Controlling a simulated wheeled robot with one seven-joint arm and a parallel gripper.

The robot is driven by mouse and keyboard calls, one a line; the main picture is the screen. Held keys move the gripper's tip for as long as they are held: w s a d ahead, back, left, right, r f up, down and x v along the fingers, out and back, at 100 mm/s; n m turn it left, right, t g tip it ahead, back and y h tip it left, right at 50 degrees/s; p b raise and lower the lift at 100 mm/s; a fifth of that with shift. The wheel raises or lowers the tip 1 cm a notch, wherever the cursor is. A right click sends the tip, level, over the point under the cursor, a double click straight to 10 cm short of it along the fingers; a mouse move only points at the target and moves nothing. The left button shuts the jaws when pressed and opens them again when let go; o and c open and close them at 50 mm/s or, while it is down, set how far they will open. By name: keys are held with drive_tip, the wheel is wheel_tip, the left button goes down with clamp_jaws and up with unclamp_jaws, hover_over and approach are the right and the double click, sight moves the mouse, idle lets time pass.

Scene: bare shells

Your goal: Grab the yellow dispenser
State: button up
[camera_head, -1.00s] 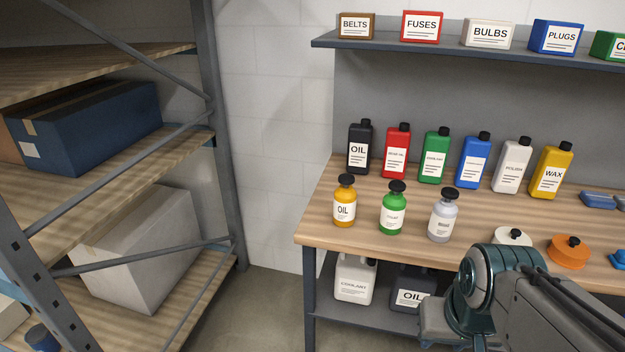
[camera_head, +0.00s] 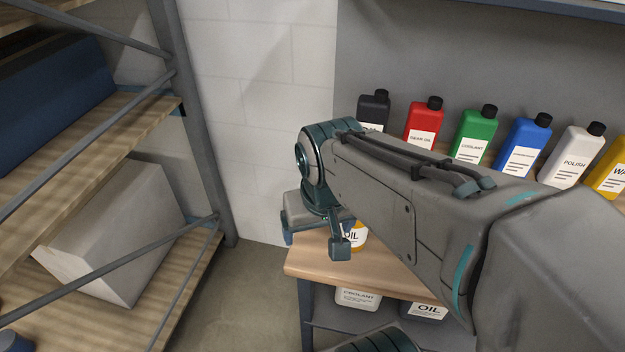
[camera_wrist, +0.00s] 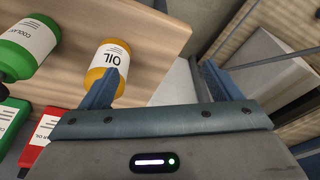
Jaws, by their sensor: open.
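The yellow dispenser (camera_head: 357,240), a round bottle labelled OIL, stands near the left front corner of the workbench. In the head view my gripper and arm hide most of it. In the wrist view the yellow dispenser (camera_wrist: 107,60) is beyond the tip of the left finger, which covers part of it. My gripper (camera_wrist: 154,72) is open and empty. The dispenser lies toward its left finger, not centred between the fingers. In the head view my gripper (camera_head: 315,240) is at the bench's left edge, in front of the dispenser. I cannot tell whether they touch.
A green round bottle (camera_wrist: 28,45) stands beside the dispenser. Behind are a red bottle (camera_head: 423,122), a green bottle (camera_head: 474,132) and others in a row. A metal rack (camera_head: 190,130) with boxes stands at the left. Floor (camera_head: 262,290) shows between rack and bench (camera_head: 325,262).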

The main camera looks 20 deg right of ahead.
drive_tip(key=w+d+r+m+g+h+b, duration=0.15)
drive_tip(key=w+m, duration=0.25)
drive_tip(key=m, duration=0.5)
drive_tip(key=w+d+r+m+g+h+b, duration=0.1)
drive_tip(key=w+d+r+m+g, duration=0.15)
drive_tip(key=m, duration=0.55)
drive_tip(key=w+d+r+m+g+h+b, duration=0.1)
drive_tip(key=w+d+r+m+g+h, duration=0.2)
drive_tip(key=m, duration=0.6)
drive_tip(key=y+p, duration=0.2)
approach(358, 233)
drive_tip(key=shift+h, duration=0.25)
drive_tip(key=d+f, duration=0.3)
drive_tip(key=f, duration=0.1)
drive_tip(key=shift+s+d+f, duration=0.1)
drive_tip(key=shift+s+d, duration=0.2)
drive_tip(key=shift+d, duration=0.05)
drive_tip(key=c, duration=1.8)
